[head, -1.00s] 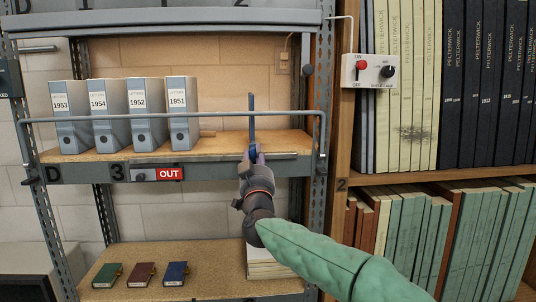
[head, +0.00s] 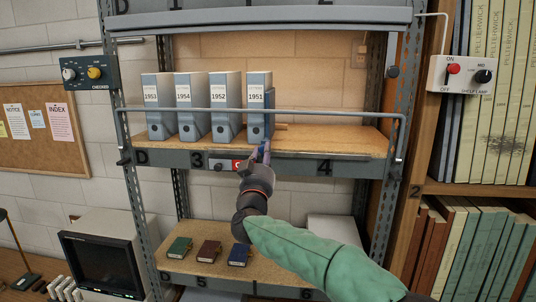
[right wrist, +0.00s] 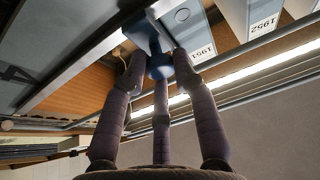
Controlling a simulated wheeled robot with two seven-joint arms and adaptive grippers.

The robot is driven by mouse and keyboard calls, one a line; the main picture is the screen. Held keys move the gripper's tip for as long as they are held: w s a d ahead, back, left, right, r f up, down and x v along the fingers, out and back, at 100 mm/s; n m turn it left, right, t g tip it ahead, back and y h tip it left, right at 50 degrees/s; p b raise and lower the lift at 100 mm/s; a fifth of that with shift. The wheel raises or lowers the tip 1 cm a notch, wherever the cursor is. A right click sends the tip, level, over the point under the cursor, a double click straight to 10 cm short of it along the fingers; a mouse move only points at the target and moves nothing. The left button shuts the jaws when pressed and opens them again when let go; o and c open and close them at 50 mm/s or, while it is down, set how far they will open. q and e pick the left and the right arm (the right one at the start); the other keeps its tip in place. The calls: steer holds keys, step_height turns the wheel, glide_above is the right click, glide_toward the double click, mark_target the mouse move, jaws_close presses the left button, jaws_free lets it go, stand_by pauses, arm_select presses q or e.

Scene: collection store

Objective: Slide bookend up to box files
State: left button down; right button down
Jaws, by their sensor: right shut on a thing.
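Several grey-blue box files (head: 210,106) stand upright in a row on the wooden middle shelf (head: 340,140), labelled 1953, 1954, 1952 and 1951 from left to right. The blue bookend (head: 267,132) stands at the right side of the 1951 file (head: 257,98); I see no clear gap, but cannot tell whether they touch. In the right wrist view the fingers (right wrist: 160,62) close around the blue bookend (right wrist: 145,36), beside the 1951 file (right wrist: 192,38). My left gripper is not in view.
A grey rail (head: 330,113) runs across the shelf front. The shelf right of the bookend is bare. Small books (head: 208,251) lie on the lower shelf. A switch box (head: 466,76) hangs at right.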

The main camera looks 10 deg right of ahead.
steer(key=shift+s+d+r, duration=0.2)
steer(key=shift+d+r, duration=0.15)
steer(key=shift+r, duration=0.15)
steer(key=c, duration=1)
jaws_free()
steer(key=shift+f, duration=0.1)
steer(key=shift+a, duration=0.1)
steer(key=shift+f, duration=0.2)
steer(key=v, duration=1.2)
